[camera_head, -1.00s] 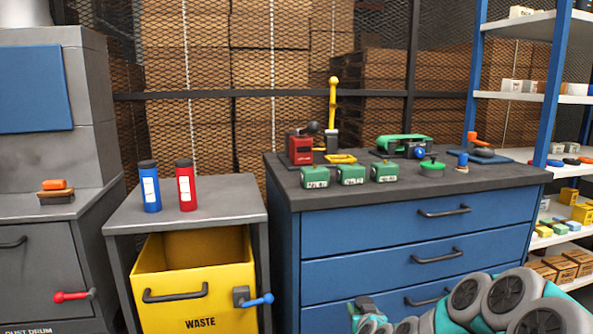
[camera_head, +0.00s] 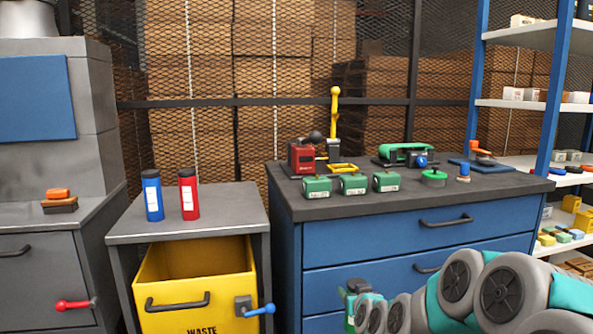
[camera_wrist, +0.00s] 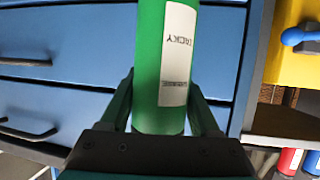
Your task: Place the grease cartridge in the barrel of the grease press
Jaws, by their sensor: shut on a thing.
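My gripper (camera_wrist: 165,110) is shut on a green grease cartridge (camera_wrist: 148,60) with a white label reading TACKY upside down. The cartridge stands out beyond the jaws, and its far end is cut off by the frame. In the head view my gripper (camera_head: 350,298) is low in front of the blue drawers, below the bench top. On the bench, a red unit with a black knob (camera_head: 301,157) stands beside a tall yellow lever (camera_head: 334,112). I cannot tell for sure which bench device is the grease press, and no open barrel is clear.
Blue (camera_head: 152,195) and red (camera_head: 188,194) tubes stand on the grey cabinet above a yellow WASTE bin (camera_head: 190,290). Three green boxes (camera_head: 352,184) line the bench's (camera_head: 290,202) front edge. A green-handled device (camera_head: 403,154) is behind. Shelves (camera_head: 520,104) stand at the right.

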